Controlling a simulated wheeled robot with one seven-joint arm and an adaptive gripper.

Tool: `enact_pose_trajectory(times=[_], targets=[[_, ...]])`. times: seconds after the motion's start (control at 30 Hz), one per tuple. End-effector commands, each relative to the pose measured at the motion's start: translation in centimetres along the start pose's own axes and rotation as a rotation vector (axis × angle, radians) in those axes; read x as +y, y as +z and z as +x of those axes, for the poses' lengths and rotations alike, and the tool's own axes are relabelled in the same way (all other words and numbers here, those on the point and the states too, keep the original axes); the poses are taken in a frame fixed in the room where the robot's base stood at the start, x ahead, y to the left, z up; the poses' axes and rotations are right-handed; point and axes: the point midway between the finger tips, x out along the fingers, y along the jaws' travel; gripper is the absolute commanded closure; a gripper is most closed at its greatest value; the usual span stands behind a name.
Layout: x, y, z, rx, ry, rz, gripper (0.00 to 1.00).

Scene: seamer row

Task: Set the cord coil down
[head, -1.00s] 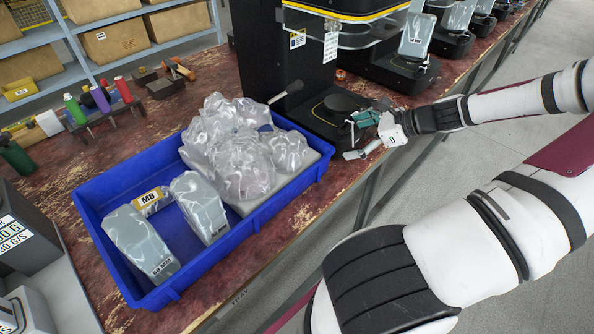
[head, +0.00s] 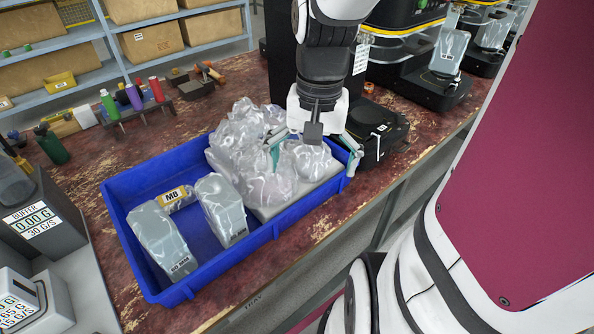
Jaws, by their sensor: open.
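My gripper (head: 312,158) points down over the right end of the blue tray (head: 190,291). Its two teal-tipped fingers are spread apart, one on each side of a clear crumpled plastic bundle (head: 308,161). I cannot tell whether they touch it. Nothing is visibly held. I cannot make out a cord coil for certain; the wrist and the plastic hide part of that end of the tray.
The tray also holds two wrapped grey blocks (head: 160,243) (head: 221,212) and a piece labelled MB (head: 177,199). A black machine base (head: 378,135) stands close at the right. Coloured spools (head: 133,97) stand behind. Red bench surface is bare at front right.

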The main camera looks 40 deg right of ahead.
Motion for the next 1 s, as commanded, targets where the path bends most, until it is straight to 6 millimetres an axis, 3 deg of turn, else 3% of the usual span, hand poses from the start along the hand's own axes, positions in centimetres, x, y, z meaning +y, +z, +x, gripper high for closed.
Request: enact_pose_trajectory(times=[0.23,0.5,1.0], targets=[[-0.6,6.5,-4.5,0.135,0.014,-0.383,0.0],[0.7,11.4,-6.4,0.217,-0.034,-0.696,0.0],[1.2,12.4,-6.9,0.233,-0.05,-0.77,0.0]])
